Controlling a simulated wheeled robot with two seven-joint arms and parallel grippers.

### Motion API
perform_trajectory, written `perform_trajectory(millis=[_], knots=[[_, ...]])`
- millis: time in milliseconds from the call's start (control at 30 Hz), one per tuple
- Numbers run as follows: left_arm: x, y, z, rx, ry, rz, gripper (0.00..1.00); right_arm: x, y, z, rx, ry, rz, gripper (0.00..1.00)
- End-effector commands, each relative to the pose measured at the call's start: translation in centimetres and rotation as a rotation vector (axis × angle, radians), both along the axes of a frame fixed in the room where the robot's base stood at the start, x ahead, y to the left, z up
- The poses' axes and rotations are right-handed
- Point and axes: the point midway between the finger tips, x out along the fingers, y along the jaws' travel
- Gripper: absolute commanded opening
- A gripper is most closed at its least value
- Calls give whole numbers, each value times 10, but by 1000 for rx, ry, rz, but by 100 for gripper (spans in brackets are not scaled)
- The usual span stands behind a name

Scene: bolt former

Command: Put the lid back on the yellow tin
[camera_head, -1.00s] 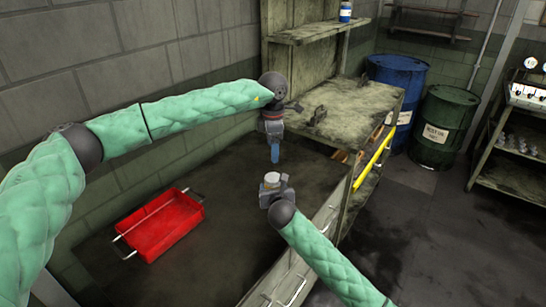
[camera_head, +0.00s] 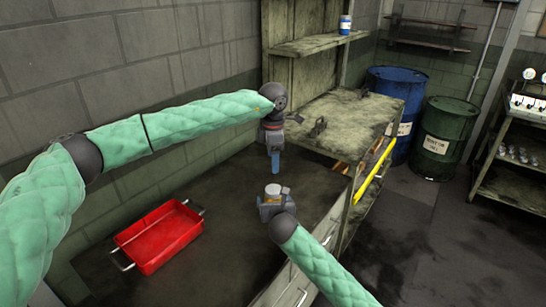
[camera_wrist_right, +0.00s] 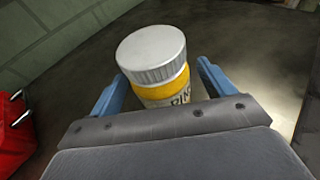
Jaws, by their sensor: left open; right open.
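The yellow tin (camera_wrist_right: 165,92) stands upright between the fingers of my right gripper (camera_wrist_right: 160,85) in the right wrist view. A grey ridged lid (camera_wrist_right: 151,50) sits on top of it. The fingers are open, one on each side of the tin. In the head view the lid (camera_head: 273,188) shows above my right gripper (camera_head: 271,198), which hides most of the tin. My left gripper (camera_head: 275,165) is open and points down above and beyond the tin. I see nothing held in it.
A red tray (camera_head: 160,237) with metal handles lies to the left on the dark bench (camera_head: 225,225). A raised shelf unit (camera_head: 345,120) stands behind to the right. Blue (camera_head: 395,90) and green (camera_head: 445,140) drums stand on the floor at the right.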

Motion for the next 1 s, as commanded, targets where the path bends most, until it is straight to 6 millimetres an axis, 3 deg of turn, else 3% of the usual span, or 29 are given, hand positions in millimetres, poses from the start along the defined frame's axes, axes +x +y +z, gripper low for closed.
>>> perform_trajectory(millis=[433, 867, 1000], knots=[[0, 0, -16, 0, 0, 0, 77, -57, -10, 17, 0, -1, 1, 81], [0, 0, -16, 0, 0, 0, 77, -63, -10, 19, 0, 1, 0, 81], [0, 0, -4, 0, 0, 0, 77, -63, -10, 31, 0, 0, 0, 81]])
